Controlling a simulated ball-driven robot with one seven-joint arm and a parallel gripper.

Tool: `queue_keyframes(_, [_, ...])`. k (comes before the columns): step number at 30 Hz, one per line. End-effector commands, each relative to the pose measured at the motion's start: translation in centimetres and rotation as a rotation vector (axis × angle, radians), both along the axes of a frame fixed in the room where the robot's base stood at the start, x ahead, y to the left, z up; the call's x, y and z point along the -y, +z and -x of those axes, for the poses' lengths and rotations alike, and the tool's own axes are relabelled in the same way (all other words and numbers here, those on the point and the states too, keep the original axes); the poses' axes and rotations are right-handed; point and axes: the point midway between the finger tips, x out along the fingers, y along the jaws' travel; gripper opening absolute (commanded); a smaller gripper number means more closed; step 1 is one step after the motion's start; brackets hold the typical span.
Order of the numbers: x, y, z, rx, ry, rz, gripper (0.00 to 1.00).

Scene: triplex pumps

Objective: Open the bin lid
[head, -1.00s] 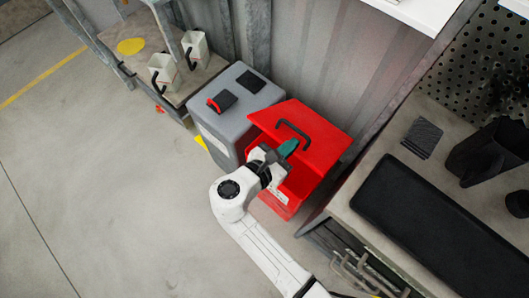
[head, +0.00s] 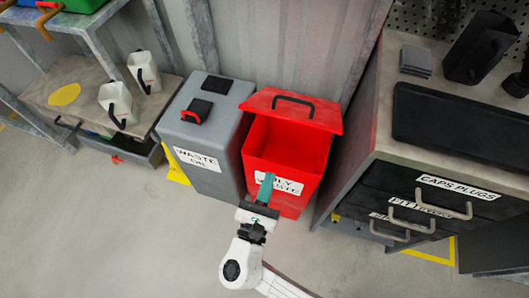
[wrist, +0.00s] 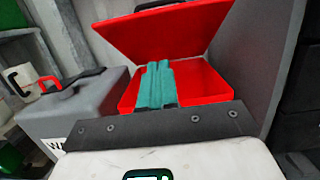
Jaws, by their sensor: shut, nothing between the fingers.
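The red bin (head: 290,150) stands upright beside the grey waste oil container, with a partly hidden "OILY WASTE" label on its front. Its red lid (head: 265,98), with a black handle (head: 293,99), is raised and tilted back, and the bin's mouth is open to view. The lid also shows in the wrist view (wrist: 165,38), above the bin's opening (wrist: 205,82). My gripper (head: 265,182) is in front of the bin's front face, apart from the lid. Its teal fingers (wrist: 155,82) are together and empty.
The grey waste oil container (head: 205,150) stands close on the left. A workbench with drawers (head: 430,200) is on the right. White jugs (head: 118,103) sit on a low shelf at left. The floor in front is clear.

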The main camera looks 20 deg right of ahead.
Motion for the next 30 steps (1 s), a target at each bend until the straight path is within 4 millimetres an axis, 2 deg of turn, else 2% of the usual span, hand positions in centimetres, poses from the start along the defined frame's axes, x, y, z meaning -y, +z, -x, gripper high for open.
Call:
queue_keyframes(5, [0.9, 0.4, -1.2, 0.004, -0.001, 0.001, 0.0])
queue_keyframes(19, [6.0, 2.0, -8.2, 0.003, -0.002, 0.001, 0.0])
queue_keyframes(21, [6.2, 3.4, -8.6, 0.005, 0.001, 0.0, 0.0])
queue_keyframes(24, [6.7, 4.3, -9.1, 0.005, 0.001, 0.0, 0.0])
queue_keyframes(30, [7.0, 5.2, -9.7, 0.002, 0.001, 0.001, 0.0])
